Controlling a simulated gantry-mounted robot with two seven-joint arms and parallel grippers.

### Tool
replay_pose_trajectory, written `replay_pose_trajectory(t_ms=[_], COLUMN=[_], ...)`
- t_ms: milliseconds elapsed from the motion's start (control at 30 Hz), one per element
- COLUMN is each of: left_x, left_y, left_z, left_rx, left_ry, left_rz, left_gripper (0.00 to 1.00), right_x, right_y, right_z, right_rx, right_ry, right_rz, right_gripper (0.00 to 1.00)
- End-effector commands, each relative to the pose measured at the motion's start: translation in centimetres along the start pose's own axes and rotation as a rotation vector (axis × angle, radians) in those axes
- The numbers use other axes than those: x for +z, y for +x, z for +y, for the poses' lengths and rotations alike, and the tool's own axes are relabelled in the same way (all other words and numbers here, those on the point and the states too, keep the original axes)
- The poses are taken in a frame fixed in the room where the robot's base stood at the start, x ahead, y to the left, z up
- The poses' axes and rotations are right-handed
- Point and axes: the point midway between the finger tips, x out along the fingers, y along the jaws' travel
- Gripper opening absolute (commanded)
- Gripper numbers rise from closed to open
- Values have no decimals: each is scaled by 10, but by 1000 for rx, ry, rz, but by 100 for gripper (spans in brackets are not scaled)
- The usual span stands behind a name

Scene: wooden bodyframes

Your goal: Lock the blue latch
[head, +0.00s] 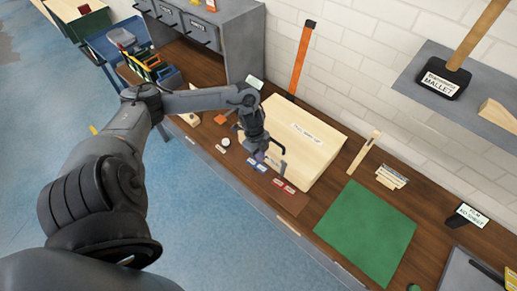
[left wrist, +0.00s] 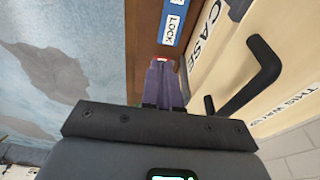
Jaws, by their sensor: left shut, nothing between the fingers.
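The pale wooden case (head: 305,160) lies on the bench, with its lettering and black handle (left wrist: 262,70) also in the left wrist view. Contact cannot be told. My right gripper is not in view.
Blue labels (head: 257,165) and red labels (head: 284,187) lie along the bench in front of the case. A green mat (head: 368,232) lies to the right. A grey drawer cabinet (head: 225,45) stands at the back left. A shelf with a mallet (head: 455,70) is on the wall.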

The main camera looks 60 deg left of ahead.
Motion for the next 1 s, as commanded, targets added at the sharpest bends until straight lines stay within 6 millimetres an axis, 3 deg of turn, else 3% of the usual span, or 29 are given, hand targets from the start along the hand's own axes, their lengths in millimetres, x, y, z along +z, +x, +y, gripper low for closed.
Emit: replay_pose_trajectory(t_ms=[200, 400, 633, 1000], left_x=[-1, 0, 0, 1], left_y=[41, 65, 77, 78], left_z=[1, 0, 0, 0], left_rx=[2, 1, 0, -1], left_ry=[-2, -1, 1, 0], left_rz=[1, 0, -1, -3], left_gripper=[0, 0, 0, 0], right_x=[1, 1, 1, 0], right_y=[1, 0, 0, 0], right_z=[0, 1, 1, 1], right_rx=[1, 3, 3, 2], right_ry=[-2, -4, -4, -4], right_rz=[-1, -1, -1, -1], right_gripper=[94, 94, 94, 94])
